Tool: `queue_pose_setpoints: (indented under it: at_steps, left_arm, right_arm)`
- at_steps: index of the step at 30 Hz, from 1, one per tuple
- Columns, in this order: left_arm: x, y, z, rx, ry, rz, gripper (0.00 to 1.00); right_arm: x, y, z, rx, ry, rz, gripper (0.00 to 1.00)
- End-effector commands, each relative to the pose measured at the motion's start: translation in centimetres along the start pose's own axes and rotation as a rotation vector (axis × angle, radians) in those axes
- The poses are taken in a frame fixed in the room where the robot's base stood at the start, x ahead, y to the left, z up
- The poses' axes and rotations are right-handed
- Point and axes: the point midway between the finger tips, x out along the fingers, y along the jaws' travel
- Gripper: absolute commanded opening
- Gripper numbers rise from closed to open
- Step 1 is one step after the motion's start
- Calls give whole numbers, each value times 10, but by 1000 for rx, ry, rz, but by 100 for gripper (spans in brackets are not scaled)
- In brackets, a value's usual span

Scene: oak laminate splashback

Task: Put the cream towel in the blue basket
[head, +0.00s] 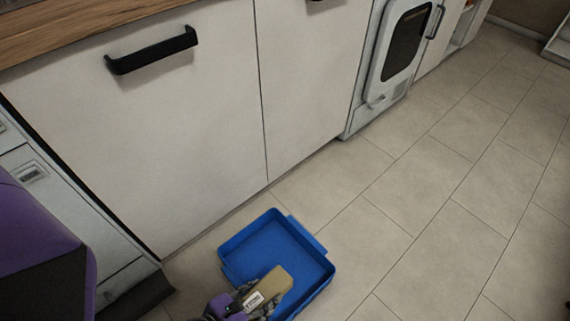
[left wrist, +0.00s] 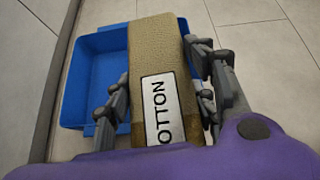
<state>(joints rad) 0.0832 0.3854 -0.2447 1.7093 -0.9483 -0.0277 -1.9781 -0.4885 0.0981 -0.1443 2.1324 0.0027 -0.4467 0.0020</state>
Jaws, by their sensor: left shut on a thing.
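The cream towel is a folded tan block with a white label reading "OTTON" in the left wrist view (left wrist: 157,50); it also shows in the head view (head: 277,282). My left gripper (left wrist: 160,103) is shut on the towel, with a finger on each side of it. It also shows low in the head view (head: 252,300). The blue basket (head: 235,242) is a shallow open tray on the floor. In the head view the towel overlaps the basket's near part; its height above the basket floor is unclear. The basket also shows behind the towel in the left wrist view (left wrist: 97,42). My right gripper is not in view.
White cabinets (head: 180,130) with black handles (head: 152,50) stand along the left, close behind the basket. A white appliance with a dark window (head: 405,45) stands farther along. The tiled floor (head: 430,220) to the right is clear.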

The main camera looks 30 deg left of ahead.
Motion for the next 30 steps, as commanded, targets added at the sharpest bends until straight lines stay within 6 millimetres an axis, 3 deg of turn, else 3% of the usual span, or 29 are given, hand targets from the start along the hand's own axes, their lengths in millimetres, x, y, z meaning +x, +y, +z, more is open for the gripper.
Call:
queue_pose_setpoints:
  at_steps: [1,3,7,17,21,25,30]
  left_arm:
    - [-1,1,-15,3,7,0,19]
    - [-2,3,-25,18,4,-4,19]
    - [8,5,-27,32,-2,-11,19]
    - [93,9,-10,34,-3,-12,19]
    - [127,11,-21,29,2,-10,19]
    - [148,13,-25,30,0,-10,19]
    - [157,13,-26,31,-1,-9,19]
  right_arm:
    - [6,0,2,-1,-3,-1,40]
    - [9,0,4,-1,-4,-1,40]
    - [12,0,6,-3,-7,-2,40]
    - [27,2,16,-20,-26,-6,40]
    - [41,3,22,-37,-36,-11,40]
    - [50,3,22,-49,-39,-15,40]
    - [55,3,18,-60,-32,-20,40]
